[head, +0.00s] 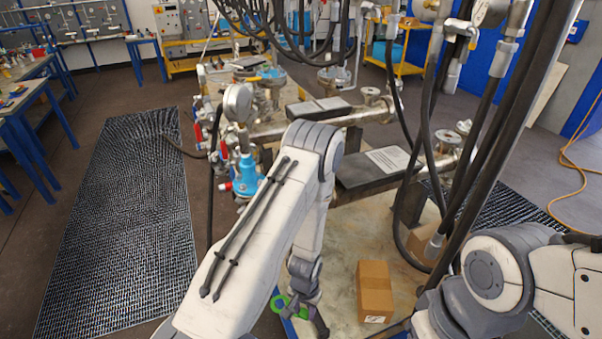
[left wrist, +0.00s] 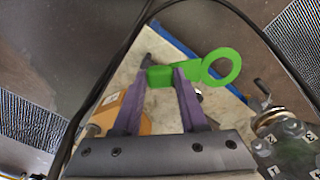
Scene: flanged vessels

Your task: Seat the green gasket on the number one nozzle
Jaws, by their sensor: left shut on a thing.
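The green gasket is a flat ring with a tab. In the left wrist view its ring (left wrist: 234,66) sticks out to the right of my left gripper (left wrist: 161,78), whose purple fingers are shut on the tab. In the head view the gasket (head: 279,304) shows small and partly hidden beside my left gripper (head: 303,302), low over the skid's front. A dark round part (left wrist: 290,138) with small white number labels is at the lower right of the left wrist view, apart from the gasket. I cannot tell for sure which nozzle is number one. My right gripper is out of view.
A cardboard box (head: 375,287) stands on the skid floor (head: 341,262), right of my left gripper. Flanged pipework (head: 371,108) and a blue-bodied valve (head: 246,177) stand behind. Black hoses (head: 430,110) hang at the right. Floor grating (head: 125,225) lies at the left.

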